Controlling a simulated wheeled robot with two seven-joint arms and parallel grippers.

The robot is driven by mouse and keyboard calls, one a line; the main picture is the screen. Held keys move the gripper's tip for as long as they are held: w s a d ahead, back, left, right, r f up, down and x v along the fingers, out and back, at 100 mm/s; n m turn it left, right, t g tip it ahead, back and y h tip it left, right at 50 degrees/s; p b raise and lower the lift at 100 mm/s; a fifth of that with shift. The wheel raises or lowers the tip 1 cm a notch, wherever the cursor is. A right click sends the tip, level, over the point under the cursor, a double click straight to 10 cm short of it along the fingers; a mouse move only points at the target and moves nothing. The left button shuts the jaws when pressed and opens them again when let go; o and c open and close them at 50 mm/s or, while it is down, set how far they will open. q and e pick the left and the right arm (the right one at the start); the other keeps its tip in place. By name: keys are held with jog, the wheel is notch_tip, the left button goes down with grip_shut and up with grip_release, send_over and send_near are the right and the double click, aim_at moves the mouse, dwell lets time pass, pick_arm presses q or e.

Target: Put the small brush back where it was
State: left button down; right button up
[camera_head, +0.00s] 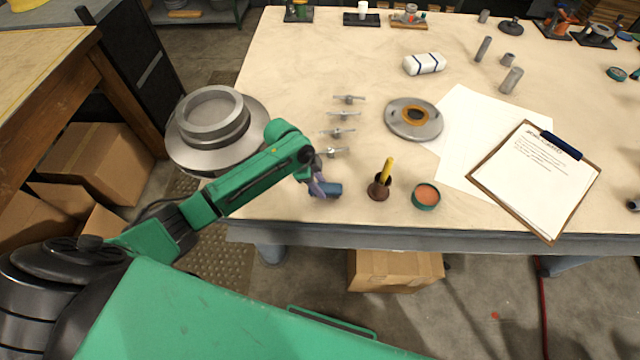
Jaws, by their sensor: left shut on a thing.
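My left gripper (318,186) is low over the near edge of the table, at the end of the green arm. It is shut on a small blue piece (331,189), which looks like a short cylinder; the fingers partly hide it. A yellow stick-like handle (387,168), which may be the small brush, stands upright and slightly tilted at a small dark brown cup (378,191), right of the gripper and apart from it. Its lower end is hidden. A teal tin (426,207) with orange-brown contents stands to the right. My right gripper is not in view.
A round metal casing (205,150) stands at the table's left edge, behind my arm. Several small metal pieces (344,116) lie in a column, beside a flat metal disc (428,130). A clipboard (488,178) and paper lie to the right. A white bundle (424,64) lies farther back.

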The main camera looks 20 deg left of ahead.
pick_arm(q)
jog(key=shift+f, duration=0.45)
jog(key=shift+c, duration=2.1)
grip_release()
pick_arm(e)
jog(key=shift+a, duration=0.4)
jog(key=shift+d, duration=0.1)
pick_arm(q)
jog(key=shift+r, duration=0.3)
jog(key=b+v, duration=0.1)
jog(key=v, duration=1)
jog(key=shift+a+r, duration=0.25)
jog(key=shift+r, duration=0.1)
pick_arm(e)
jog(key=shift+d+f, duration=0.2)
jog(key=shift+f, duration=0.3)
pick_arm(q)
jog(key=shift+s, duration=0.2)
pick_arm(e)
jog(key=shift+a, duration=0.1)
